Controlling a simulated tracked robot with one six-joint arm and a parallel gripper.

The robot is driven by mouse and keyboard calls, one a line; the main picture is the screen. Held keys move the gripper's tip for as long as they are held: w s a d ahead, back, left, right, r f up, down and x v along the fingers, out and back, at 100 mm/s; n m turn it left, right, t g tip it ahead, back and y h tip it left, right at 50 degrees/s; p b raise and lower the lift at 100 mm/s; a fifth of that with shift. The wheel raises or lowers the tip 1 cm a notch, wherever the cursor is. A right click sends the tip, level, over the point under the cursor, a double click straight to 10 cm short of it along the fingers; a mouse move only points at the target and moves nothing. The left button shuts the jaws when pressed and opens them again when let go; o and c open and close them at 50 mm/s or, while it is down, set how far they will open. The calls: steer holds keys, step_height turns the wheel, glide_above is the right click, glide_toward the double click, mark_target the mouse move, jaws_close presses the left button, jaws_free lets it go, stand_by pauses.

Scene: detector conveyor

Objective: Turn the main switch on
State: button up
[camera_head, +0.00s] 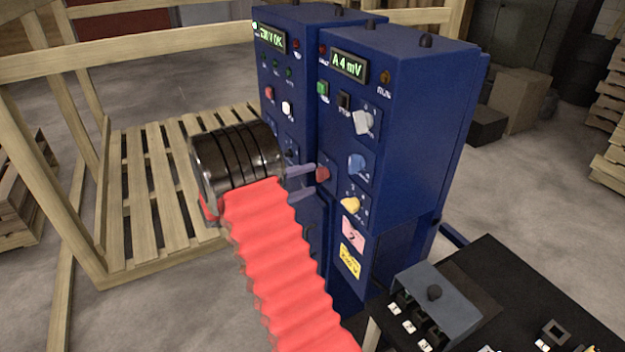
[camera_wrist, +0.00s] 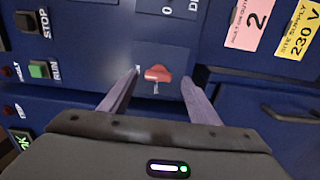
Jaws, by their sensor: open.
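A red rotary switch (camera_head: 322,174) sits on the front of the right blue cabinet, on its own small plate, left of the blue and yellow knobs. In the wrist view the red switch (camera_wrist: 157,73) shows ahead, between my two fingers. I take it to be the main switch; no label naming it is readable. My gripper (camera_head: 311,183) is open in front of it, one finger above and one below its level in the head view. In the wrist view my gripper (camera_wrist: 160,77) has a finger on each side of the switch, with visible gaps. Whether the tips reach its depth is unclear.
On the same panel are a white knob (camera_head: 363,122), a blue knob (camera_head: 357,166), a yellow knob (camera_head: 350,204) and a green button (camera_head: 322,88). A display (camera_head: 348,65) reads "A 4 mV". A grey control box (camera_head: 435,300) stands at lower right.

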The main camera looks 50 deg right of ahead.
steer(key=v, duration=1)
steer(key=shift+a, duration=0.35)
steer(key=s+a+f+n+y, duration=0.2)
steer(key=s+f+n+y, duration=0.25)
steer(key=f, duration=0.35)
steer(key=s+a+y, duration=0.5)
steer(key=s+a, duration=0.2)
steer(key=a, duration=0.1)
steer(key=s+a+r+t+y, duration=0.4)
steer(key=s+a+r+t, duration=0.1)
steer(key=a+r, duration=0.3)
steer(key=s+a+r+t+y, duration=0.3)
steer(key=s+a+r+t, duration=0.3)
steer(key=a+r, duration=0.2)
steer(key=shift+a+r+m+y, duration=0.35)
steer(key=shift+a, duration=0.6)
